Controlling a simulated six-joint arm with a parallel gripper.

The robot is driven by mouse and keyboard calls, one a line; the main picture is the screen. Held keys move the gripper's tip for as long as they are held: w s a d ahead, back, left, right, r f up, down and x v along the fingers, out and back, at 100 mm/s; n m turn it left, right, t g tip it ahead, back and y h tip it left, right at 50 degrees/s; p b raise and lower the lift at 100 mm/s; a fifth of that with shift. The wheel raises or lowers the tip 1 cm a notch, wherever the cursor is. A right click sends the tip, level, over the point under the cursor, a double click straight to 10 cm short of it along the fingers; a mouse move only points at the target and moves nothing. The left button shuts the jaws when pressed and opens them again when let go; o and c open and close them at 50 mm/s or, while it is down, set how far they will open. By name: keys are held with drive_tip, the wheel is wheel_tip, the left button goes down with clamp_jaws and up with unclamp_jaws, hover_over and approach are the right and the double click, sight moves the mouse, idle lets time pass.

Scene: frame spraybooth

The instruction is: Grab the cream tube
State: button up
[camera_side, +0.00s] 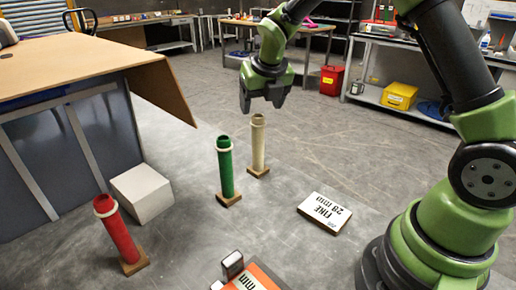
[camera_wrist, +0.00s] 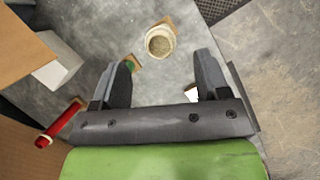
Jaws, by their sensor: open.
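The cream tube (camera_side: 258,146) stands upright on a small wooden base on the grey floor, behind and right of the green tube (camera_side: 225,168). In the wrist view the cream tube (camera_wrist: 160,42) shows from above, its round open top beyond and between my fingertips. My gripper (camera_side: 262,103) is open and empty, just above the cream tube's top in the side view, with no contact visible. In the wrist view my gripper (camera_wrist: 164,65) has its two dark fingers spread wide. The green tube (camera_wrist: 131,63) is mostly hidden behind the left finger there.
A red tube (camera_side: 118,232) leans slightly at front left, beside a white block (camera_side: 142,193). A brown-topped bench (camera_side: 80,60) fills the left. A white labelled block (camera_side: 325,212) lies right of the tubes. An orange labelled item (camera_side: 255,277) is at the bottom edge. Floor right of the cream tube is clear.

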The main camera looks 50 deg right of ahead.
sight(258, 116)
drive_tip(key=x, duration=0.5)
drive_tip(key=shift+f, duration=0.15)
drive_tip(key=shift+c, duration=0.3)
